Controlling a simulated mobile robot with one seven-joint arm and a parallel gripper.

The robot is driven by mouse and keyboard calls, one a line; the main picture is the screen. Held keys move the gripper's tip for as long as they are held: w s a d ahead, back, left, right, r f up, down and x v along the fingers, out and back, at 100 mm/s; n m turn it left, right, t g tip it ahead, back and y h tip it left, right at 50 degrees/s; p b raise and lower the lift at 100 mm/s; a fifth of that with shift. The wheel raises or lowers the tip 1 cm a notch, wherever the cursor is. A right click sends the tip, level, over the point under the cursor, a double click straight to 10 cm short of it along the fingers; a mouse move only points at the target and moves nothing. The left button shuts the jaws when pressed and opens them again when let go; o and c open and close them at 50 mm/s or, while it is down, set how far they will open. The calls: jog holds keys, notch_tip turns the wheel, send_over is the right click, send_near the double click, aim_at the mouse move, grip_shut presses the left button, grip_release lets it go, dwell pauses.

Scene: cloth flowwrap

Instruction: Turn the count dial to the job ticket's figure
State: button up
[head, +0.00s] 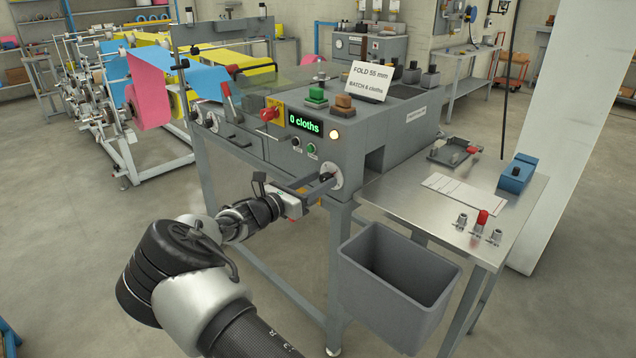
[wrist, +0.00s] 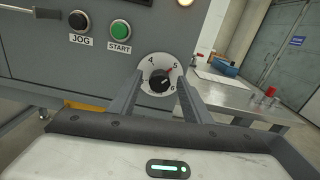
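The count dial (wrist: 146,72) is a round white plate with figures 4, 5 and 6 visible and a dark knob (wrist: 158,83). A red mark by the knob lies near the 5. In the head view the dial (head: 336,167) is on the machine's front, right end. My gripper (wrist: 158,90) is open, its two fingers either side of the knob in the picture; I cannot tell whether they touch it. My gripper also shows in the head view (head: 312,187). The job ticket (head: 368,80) stands on the machine and reads "FOLD 55 mm"; its batch figure is blurred, perhaps 6.
The display (head: 304,122) reads "0 cloths". JOG (wrist: 78,20) and START (wrist: 120,29) buttons are left of the dial. A steel table (head: 400,200) stands to the right, with a grey bin (head: 395,290) below its front edge. A red-yellow switch (head: 272,112) is farther left.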

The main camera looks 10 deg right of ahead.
jog(key=c, duration=1)
jog(key=shift+m, duration=0.3)
jog(key=m+b, duration=0.1)
jog(key=m, duration=0.2)
jog(key=shift+f+m+b, duration=0.15)
jog(key=shift+m+b, duration=0.15)
jog(key=shift+s+d+f+m+b, duration=0.1)
jog(key=shift+m+b, duration=1.9)
jog(key=shift+m, duration=0.9)
jog(key=shift+s+m+b, duration=0.1)
jog(key=shift+m+b, duration=1.9)
jog(key=shift+m, duration=0.9)
